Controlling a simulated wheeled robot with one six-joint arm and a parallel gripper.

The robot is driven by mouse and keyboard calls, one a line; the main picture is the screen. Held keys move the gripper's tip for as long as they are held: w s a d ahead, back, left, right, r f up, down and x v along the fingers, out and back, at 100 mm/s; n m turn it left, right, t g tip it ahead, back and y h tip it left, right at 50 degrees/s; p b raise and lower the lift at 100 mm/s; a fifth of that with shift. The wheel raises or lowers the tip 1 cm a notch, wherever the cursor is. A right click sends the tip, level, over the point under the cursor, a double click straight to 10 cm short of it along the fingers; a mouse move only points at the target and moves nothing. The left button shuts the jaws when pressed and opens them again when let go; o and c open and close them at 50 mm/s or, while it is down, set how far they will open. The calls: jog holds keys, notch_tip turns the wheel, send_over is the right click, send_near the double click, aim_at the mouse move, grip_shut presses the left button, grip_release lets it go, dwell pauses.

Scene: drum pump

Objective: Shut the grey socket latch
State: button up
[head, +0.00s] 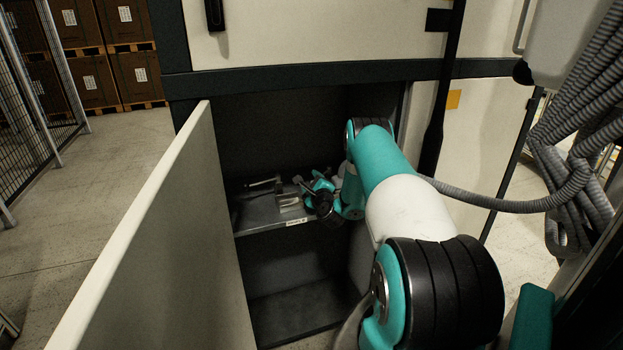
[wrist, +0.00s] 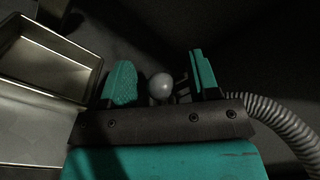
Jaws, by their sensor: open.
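My arm reaches into an open cabinet, and my gripper is small and partly hidden by the arm in the head view. In the wrist view my gripper (wrist: 162,76) is open, with its two teal fingers apart. A round light grey knob (wrist: 160,87) shows between the fingers, nearer the left one; I cannot tell whether it touches either. Thin dark parts show beside the knob, against the right finger. I cannot tell for sure whether the knob belongs to the grey socket latch. Small grey metal parts (head: 288,201) lie on the shelf left of my gripper in the head view.
The shelf (head: 262,224) carries a small white label. An open metal box (wrist: 45,60) is close left of my gripper. The cabinet's pale door (head: 165,235) stands open at left, and its right wall is close to my arm. Below the shelf is an empty space.

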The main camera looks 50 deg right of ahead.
jog(key=shift+w+d, duration=0.4)
jog(key=shift+w, duration=0.1)
grip_shut()
jog(key=shift+s+f, duration=0.1)
jog(key=shift+s, duration=0.05)
